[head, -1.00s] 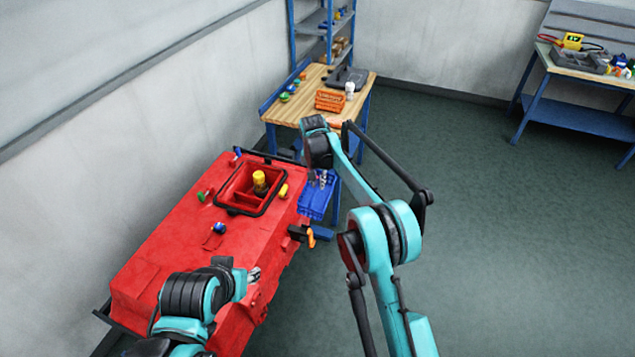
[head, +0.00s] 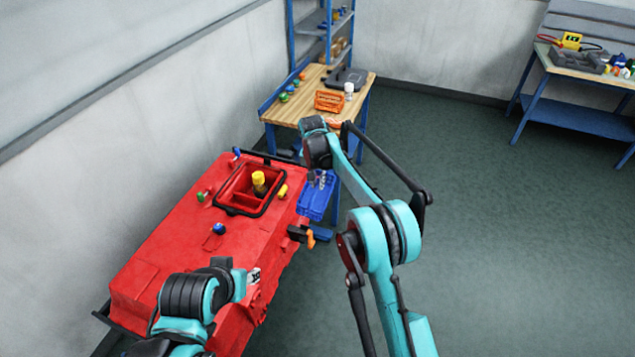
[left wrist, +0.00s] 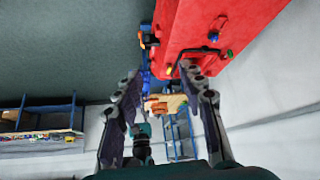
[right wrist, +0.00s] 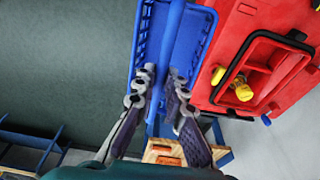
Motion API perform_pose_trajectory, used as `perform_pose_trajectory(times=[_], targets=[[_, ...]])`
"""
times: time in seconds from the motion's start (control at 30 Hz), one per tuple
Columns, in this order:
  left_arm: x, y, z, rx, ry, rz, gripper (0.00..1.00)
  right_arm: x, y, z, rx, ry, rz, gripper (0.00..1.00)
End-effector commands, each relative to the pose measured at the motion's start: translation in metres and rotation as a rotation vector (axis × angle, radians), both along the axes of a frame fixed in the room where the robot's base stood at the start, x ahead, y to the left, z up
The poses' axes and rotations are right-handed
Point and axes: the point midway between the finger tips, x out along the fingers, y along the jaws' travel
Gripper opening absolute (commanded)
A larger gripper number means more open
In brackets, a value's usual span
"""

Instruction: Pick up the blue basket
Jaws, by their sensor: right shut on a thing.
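The blue basket (head: 314,203) is beside the far right edge of the red scrubber tank in the head view. In the right wrist view, the basket (right wrist: 150,38) fills the upper middle, with a blue bar along its centre. My right gripper (right wrist: 162,82) is shut on that bar, one finger on each side. In the head view, my right gripper (head: 320,179) is at the top of the basket, partly hidden by its arm. What supports the basket is not clear. My left gripper (left wrist: 161,76) is open and empty, near the tank's near right side.
The red tank (head: 165,250) has an open well with a yellow-topped item (head: 259,180). Another bench (head: 590,78) is at the far right. The floor to the right is clear.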

Motion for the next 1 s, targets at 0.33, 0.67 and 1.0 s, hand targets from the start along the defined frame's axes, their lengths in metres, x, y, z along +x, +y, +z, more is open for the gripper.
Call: perform_pose_trajectory(times=[0.33, 0.67, 1.0], targets=[[0.0, 0.0, 0.0, 0.0, 0.0, 0.0, 0.4, 0.0, 0.0, 0.0, 0.0, 0.0, 0.0, 0.0], [0.035, -0.009, 0.007, -0.007, -0.042, -0.042, 0.28, 0.0, 0.0, 0.0, 0.0, 0.0, 0.0, 0.0], [0.14, -0.034, 0.005, -0.02, -0.181, -0.157, 0.28, 0.0, 0.0, 0.0, 0.0, 0.0, 0.0, 0.0]])
